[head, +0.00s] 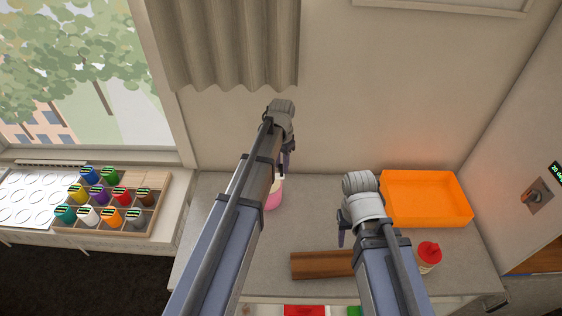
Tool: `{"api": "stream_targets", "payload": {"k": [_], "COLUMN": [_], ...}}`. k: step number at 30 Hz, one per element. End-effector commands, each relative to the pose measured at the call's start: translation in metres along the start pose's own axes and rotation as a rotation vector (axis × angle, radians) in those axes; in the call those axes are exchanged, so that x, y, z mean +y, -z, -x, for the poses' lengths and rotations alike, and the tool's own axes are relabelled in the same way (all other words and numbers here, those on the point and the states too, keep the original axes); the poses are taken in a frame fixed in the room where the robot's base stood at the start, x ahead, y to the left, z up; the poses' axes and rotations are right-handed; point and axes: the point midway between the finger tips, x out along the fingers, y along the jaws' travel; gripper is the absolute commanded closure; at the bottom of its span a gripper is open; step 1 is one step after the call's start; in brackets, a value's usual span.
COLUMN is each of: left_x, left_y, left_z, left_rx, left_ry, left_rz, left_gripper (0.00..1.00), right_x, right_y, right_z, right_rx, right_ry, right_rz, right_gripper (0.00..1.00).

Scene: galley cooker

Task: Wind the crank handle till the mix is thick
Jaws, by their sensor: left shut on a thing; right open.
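A pink pot (273,198) with a pale top stands on the grey counter, partly hidden behind my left arm. My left gripper (285,168) is just above it at the back of the counter, pointing down. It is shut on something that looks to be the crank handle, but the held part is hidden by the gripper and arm. The mix itself cannot be made out. My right gripper (342,232) is open and empty over the middle of the counter, to the right of the pot.
An orange tray (470,218) stands at the back right. A red-topped jar (429,256) and a brown wooden block (315,265) are nearer the front. A wooden rack (68,227) with several coloured pots stands left. A knob plate (537,196) is on the right wall.

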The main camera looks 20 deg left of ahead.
Motion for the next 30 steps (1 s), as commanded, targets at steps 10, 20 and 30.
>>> {"api": "stream_targets", "payload": {"k": [10,20,30], "left_x": [0.0063,0.0073,0.0072], "left_y": [-0.0077,-0.0092,-0.0093], "left_z": [-0.0001,-0.0001,-0.0001], "left_rx": [-0.001,-0.001,-0.001], "left_ry": [0.000,0.000,0.000], "left_rz": [-0.162,-0.205,-0.205], "left_gripper": [1.00,1.00,0.67], "right_x": [0.0000,0.0000,0.0000], "right_y": [0.0000,0.0000,0.0000], "right_z": [-0.0001,-0.0001,-0.0001], "right_rx": [0.000,0.000,0.000], "right_ry": [0.000,0.000,0.000], "right_rz": [0.000,0.000,0.000], "right_gripper": [0.50,0.50,0.50]}}
